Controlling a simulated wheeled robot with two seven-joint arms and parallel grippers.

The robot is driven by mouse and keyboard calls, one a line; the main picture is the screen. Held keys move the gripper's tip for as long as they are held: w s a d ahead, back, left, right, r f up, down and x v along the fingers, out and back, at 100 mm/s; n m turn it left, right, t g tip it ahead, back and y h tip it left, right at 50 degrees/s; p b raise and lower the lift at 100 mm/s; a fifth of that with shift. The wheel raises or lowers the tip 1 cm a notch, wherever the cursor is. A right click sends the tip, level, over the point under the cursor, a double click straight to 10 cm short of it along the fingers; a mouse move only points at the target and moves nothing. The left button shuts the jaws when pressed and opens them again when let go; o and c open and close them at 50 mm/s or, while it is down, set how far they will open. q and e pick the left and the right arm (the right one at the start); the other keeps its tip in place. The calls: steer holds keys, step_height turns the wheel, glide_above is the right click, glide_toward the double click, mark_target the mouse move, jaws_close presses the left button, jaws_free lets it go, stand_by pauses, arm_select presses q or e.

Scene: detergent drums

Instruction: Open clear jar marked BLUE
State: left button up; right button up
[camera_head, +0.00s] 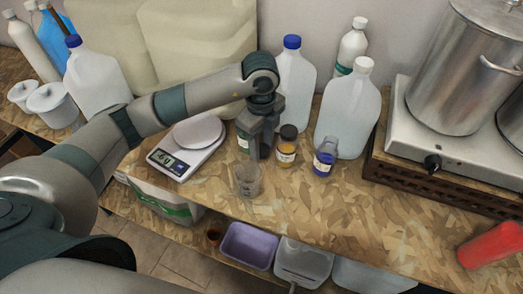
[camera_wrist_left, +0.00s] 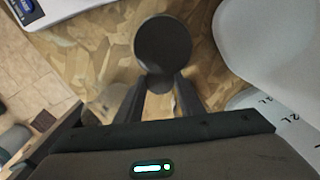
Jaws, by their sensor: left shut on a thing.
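The clear jar with blue contents (camera_head: 325,158) stands upright on the wooden bench, right of the amber jar. Its white label is too small to read. Its neck looks clear, and no black lid shows on it. My left gripper (camera_head: 262,150) points down left of the amber jar, apart from the blue jar. In the left wrist view its fingers (camera_wrist_left: 160,92) are closed around a small dark, lid-like thing (camera_wrist_left: 160,83), mostly hidden. My right gripper is not in view.
The amber jar (camera_head: 287,152) has a black lid. A green-labelled jar (camera_head: 243,141) is partly hidden behind my gripper. A glass beaker (camera_head: 248,182) stands in front, a scale (camera_head: 187,150) at left. Jugs (camera_head: 347,115) stand behind.

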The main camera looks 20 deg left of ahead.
mark_target(262, 149)
arm_select(q)
step_height(262, 149, down, 3)
steer(key=shift+r+p, duration=0.1)
steer(key=shift+p, duration=0.5)
steer(key=shift+f, duration=0.25)
steer(key=shift+f, duration=0.1)
steer(key=o, duration=1.2)
steer(key=shift+c, duration=0.2)
